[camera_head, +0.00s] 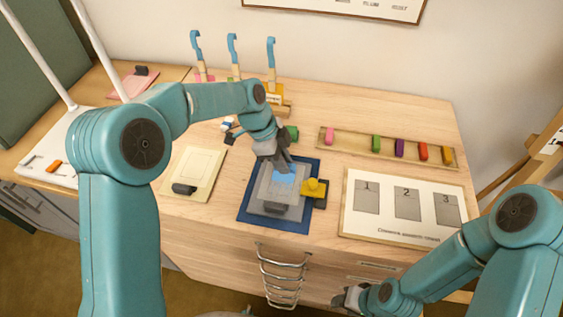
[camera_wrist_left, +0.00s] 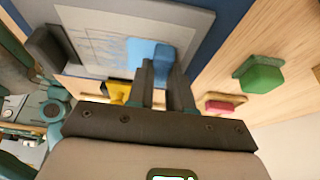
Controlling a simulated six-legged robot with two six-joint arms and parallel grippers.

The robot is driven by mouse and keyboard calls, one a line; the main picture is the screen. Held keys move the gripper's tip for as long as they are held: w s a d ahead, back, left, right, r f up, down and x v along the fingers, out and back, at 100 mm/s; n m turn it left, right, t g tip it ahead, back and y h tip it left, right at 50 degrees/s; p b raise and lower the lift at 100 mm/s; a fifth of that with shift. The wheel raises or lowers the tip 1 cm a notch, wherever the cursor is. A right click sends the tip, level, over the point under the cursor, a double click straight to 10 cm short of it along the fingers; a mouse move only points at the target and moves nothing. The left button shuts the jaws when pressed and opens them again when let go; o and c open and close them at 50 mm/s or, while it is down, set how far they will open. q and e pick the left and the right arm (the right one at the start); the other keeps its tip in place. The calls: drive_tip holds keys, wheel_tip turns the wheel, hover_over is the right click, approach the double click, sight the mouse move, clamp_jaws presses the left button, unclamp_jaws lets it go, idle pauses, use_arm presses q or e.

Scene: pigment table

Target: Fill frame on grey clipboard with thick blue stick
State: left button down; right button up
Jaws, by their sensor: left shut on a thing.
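The grey clipboard (camera_head: 262,203) lies on a dark blue mat (camera_head: 248,214), its dark clip toward the table front. It also shows in the left wrist view (camera_wrist_left: 95,22). A light blue patch (camera_head: 284,177) covers part of the pale frame. My left gripper (camera_head: 283,163) is over the clipboard's far part, shut on the blue stick (camera_wrist_left: 162,60). The stick's end is at the blue patch (camera_wrist_left: 140,50); exact contact is hard to tell. The fingers mostly hide the stick in the head view. My right gripper (camera_head: 350,299) is low near the front edge; its jaw opening is unclear.
A yellow knobbed block (camera_head: 315,187) on a dark base stands just right of the clipboard. A cream clipboard (camera_head: 207,160) lies left. A tray (camera_head: 350,150) with several coloured pieces is behind, and a numbered board (camera_head: 400,228) lies right. A green block (camera_head: 291,133) is behind my left gripper.

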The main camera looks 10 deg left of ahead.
use_arm(q)
drive_tip(key=shift+r+p, duration=2.15)
drive_tip(key=shift+r, duration=1.4)
drive_tip(key=shift+f, duration=0.1)
